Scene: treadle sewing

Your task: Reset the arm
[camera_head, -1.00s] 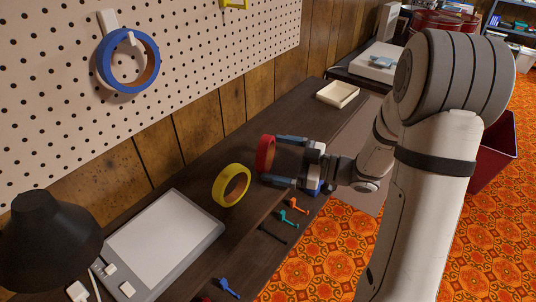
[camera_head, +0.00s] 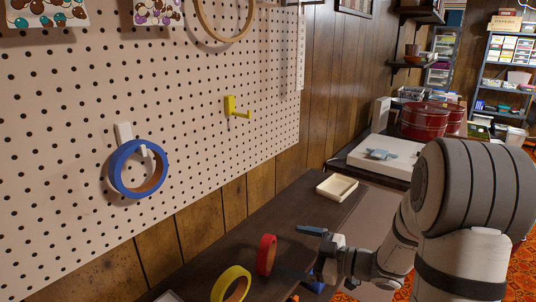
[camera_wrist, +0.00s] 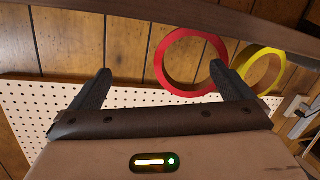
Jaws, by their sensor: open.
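My gripper (camera_head: 304,252) is open and empty over the dark desk, with its fingers toward the pegboard wall. It also shows in the wrist view (camera_wrist: 160,85), with its two dark fingers spread apart. A red tape ring (camera_head: 266,255) stands upright on the desk just left of the fingers. In the wrist view the red ring (camera_wrist: 160,66) lies partly behind the right finger, and I cannot tell whether they touch. A yellow tape ring (camera_head: 231,285) stands nearer, cut by the bottom edge of the head view; it also shows in the wrist view (camera_wrist: 281,71).
A blue tape ring (camera_head: 117,178) hangs on a white pegboard hook. A yellow hook (camera_head: 236,107) is empty. A cream tray (camera_head: 337,188) sits on the desk beyond my gripper. Red tins (camera_head: 424,122) stand at the back right.

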